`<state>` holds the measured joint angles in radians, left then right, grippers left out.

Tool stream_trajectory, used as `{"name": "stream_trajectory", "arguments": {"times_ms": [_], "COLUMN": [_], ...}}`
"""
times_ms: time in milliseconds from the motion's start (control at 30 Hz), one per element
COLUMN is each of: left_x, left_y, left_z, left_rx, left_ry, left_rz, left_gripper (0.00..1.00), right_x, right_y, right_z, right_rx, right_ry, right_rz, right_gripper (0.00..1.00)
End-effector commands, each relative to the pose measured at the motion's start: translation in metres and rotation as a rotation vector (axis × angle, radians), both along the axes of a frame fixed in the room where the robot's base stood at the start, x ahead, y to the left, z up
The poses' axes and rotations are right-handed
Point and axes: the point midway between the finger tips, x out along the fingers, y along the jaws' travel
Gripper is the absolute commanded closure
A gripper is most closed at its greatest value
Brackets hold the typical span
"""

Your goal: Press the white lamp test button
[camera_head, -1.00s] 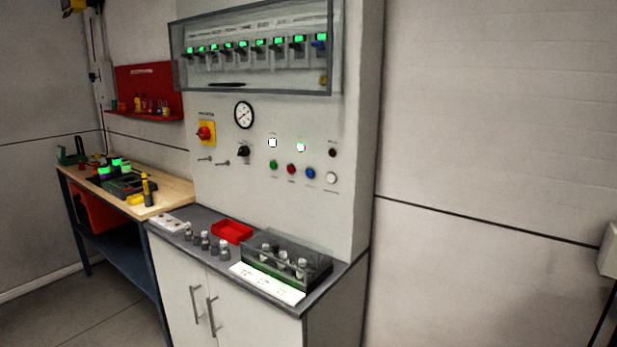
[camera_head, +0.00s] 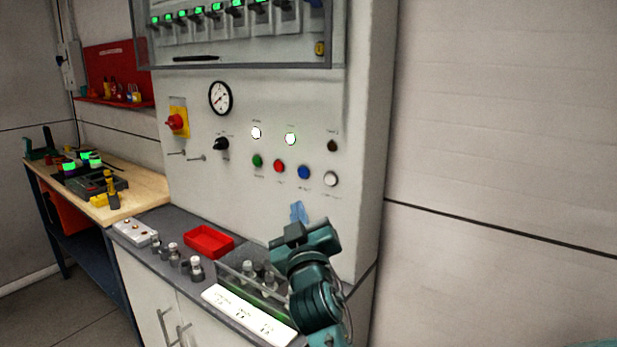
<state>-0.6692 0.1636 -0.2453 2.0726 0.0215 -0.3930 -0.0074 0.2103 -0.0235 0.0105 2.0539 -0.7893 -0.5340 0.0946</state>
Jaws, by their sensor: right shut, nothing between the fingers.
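The white lamp test button (camera_head: 331,179) is the rightmost of the lower row on the grey panel, right of the blue button (camera_head: 304,172). Nothing covers it. My right gripper (camera_head: 298,211) is in front of the panel, below and to the left of the white button in the picture. Its blue fingertips are shut and empty, and point up toward the panel. It appears apart from the button. My left gripper is not in view.
Green (camera_head: 257,160) and red (camera_head: 279,166) buttons sit close by in the same row. Two lit lamps (camera_head: 291,139) and a dark one (camera_head: 332,146) are above. A red tray (camera_head: 209,241) and several small bottles stand on the counter below. The right arm partly hides a clear-walled rack (camera_head: 238,284).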

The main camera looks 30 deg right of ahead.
Motion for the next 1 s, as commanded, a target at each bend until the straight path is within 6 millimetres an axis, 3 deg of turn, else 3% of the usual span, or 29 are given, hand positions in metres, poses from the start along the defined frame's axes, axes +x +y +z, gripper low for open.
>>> {"name": "stream_trajectory", "arguments": {"times_ms": [200, 633, 1000], "left_x": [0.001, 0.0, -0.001], "left_y": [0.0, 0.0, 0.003], "left_z": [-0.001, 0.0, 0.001], "left_rx": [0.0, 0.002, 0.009], "left_ry": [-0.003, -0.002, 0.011], "left_rz": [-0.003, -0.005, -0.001], "left_gripper": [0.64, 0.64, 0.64], "right_x": [-0.001, 0.001, 0.019], "right_y": [-0.006, -0.009, -0.052], "right_z": [0.015, 0.015, 0.016], "right_rx": [-0.008, -0.01, -0.013], "right_ry": [-0.031, -0.03, -0.03], "right_rz": [-0.027, -0.028, -0.028], "right_gripper": [1.0, 1.0, 1.0]}}
